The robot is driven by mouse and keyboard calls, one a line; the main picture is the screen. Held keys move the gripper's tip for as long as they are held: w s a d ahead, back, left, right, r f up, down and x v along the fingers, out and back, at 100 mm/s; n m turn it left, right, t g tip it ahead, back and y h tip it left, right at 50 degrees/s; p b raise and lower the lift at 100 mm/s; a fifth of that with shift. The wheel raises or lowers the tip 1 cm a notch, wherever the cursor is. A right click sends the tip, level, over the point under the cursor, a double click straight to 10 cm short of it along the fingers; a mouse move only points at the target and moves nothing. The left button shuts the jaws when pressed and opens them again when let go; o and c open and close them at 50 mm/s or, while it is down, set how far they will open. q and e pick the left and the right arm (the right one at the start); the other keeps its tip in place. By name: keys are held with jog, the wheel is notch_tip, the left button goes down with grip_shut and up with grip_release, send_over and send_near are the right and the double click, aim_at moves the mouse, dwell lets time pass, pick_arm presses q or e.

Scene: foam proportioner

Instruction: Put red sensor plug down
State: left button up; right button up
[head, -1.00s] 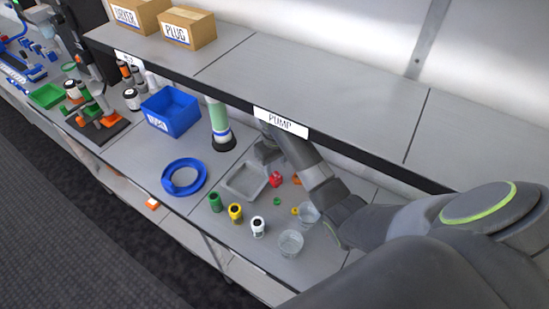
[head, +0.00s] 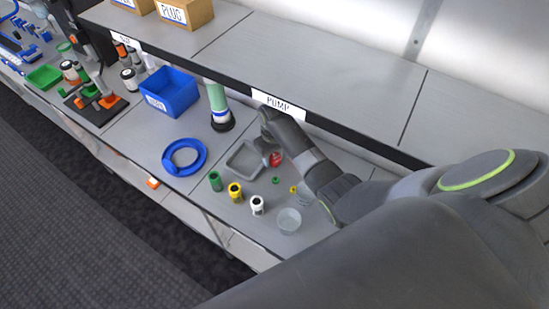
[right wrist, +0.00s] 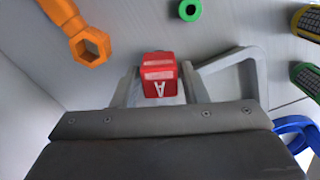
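The red sensor plug (head: 275,159) is on the bench just right of the grey tray (head: 238,171). In the right wrist view the plug (right wrist: 160,76) shows a pale letter A and stands between my two fingers. My right gripper (head: 268,148) reaches down to it from under the shelf edge. The fingers (right wrist: 161,84) flank the plug closely on both sides. I cannot tell whether they press on it, and the plug's underside is hidden. My left gripper is not in view.
Green (head: 215,181), yellow (head: 235,192) and white (head: 257,205) cylinders and a clear cup (head: 289,221) stand in front. An orange hex-ended part (right wrist: 88,45) and a green ring (right wrist: 187,10) lie near. The shelf (head: 330,70) hangs over the bench. A blue ring (head: 185,157) lies left.

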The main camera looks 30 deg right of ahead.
jog(key=c, duration=0.7)
jog(key=shift+r, duration=0.1)
jog(key=shift+c, duration=0.2)
